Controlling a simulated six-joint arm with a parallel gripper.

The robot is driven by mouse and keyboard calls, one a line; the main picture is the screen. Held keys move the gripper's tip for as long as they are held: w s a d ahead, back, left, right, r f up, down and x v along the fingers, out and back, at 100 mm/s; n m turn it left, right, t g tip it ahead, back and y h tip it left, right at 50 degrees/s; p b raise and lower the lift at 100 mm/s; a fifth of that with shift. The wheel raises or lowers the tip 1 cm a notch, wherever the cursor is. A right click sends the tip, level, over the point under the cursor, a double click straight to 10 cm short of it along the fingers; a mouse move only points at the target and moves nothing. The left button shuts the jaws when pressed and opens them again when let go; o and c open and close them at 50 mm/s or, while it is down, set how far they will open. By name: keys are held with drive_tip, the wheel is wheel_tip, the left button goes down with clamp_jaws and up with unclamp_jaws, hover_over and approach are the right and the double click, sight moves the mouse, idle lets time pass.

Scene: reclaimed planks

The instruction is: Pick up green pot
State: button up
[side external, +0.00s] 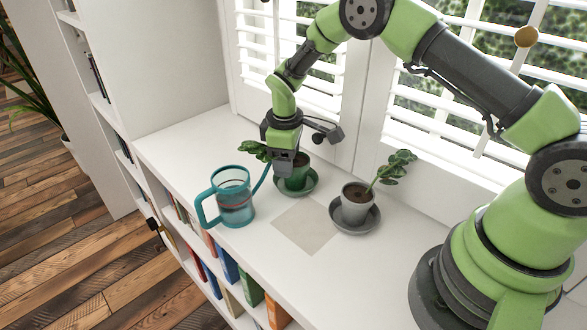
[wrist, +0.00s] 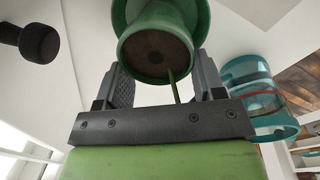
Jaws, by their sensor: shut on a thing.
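The green pot (side external: 297,177) holds dark soil and a leafy plant. It stands in or just over a green saucer (side external: 312,187) on the white shelf top, near the window; I cannot tell whether they touch. My gripper (side external: 286,163) comes down over it from above and hides part of it. In the wrist view the pot (wrist: 160,50) sits between the two fingers of my gripper (wrist: 163,82), which are shut on it. Its soil and a thin stem face the camera.
A teal watering can (side external: 235,207) stands close on the left. A grey pot (side external: 355,208) with a plant stands in a grey saucer (side external: 371,220) on the right. A pale square (side external: 307,228) lies clear in front. The window shutters (side external: 300,60) rise behind; the shelf's front edge drops off.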

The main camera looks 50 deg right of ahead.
drive_tip(key=shift+r, duration=0.1)
drive_tip(key=shift+s+a+r, duration=0.2)
drive_tip(key=shift+s+r, duration=0.2)
drive_tip(key=s+a+r, duration=0.5)
drive_tip(key=s+r, duration=0.5)
drive_tip(key=s, duration=0.2)
idle(0.3)
